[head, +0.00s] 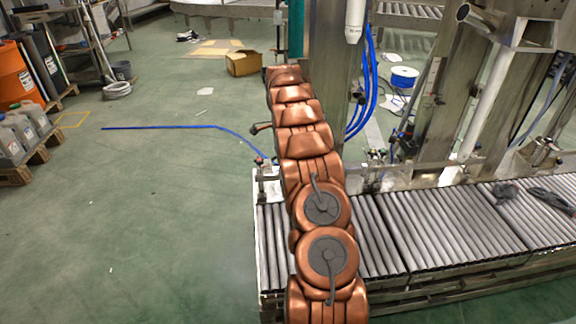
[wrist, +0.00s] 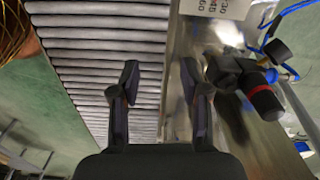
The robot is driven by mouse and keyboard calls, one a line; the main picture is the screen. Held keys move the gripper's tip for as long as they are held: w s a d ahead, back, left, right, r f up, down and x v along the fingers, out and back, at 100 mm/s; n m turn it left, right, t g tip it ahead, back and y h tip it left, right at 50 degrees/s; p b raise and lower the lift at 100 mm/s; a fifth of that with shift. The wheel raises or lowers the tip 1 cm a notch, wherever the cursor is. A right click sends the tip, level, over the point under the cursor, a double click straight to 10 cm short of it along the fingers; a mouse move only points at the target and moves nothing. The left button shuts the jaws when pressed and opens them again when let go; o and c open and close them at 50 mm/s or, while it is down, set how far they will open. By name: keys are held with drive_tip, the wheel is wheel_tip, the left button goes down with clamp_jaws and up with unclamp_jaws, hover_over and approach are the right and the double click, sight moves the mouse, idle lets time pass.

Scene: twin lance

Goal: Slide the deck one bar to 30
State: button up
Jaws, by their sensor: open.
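My gripper (wrist: 160,85) is open in the wrist view, its two dark fingers apart. Nothing is seen held between them; roller ends and the pale metal edge of the conveyor show behind the gap. A white label (wrist: 213,7) with black numbers is cut off by the top edge; it seems to include 30 and 60. A dark clamp-like fitting with a red-ringed knob (wrist: 262,99) is right of the fingers. I cannot tell which part is the deck one bar. In the head view my gripper is not seen.
The roller conveyor (head: 420,235) runs to the right in the head view; its rollers also show in the wrist view (wrist: 100,45). Metal posts and blue hoses (head: 372,80) stand behind it. A cardboard box (head: 243,63) lies on the green floor, which is largely open at left.

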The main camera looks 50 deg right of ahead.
drive_tip(key=shift+m, duration=0.6)
drive_tip(key=d+f, duration=0.1)
drive_tip(key=f, duration=0.1)
drive_tip(key=d+f, duration=0.1)
drive_tip(key=shift+s+d+f+b, duration=0.1)
drive_tip(key=shift+d+f+b, duration=0.25)
drive_tip(key=shift+b, duration=0.05)
drive_tip(key=shift+f+b, duration=1.55)
drive_tip(key=shift+f, duration=2.3)
drive_tip(key=shift+c, duration=0.3)
clamp_jaws()
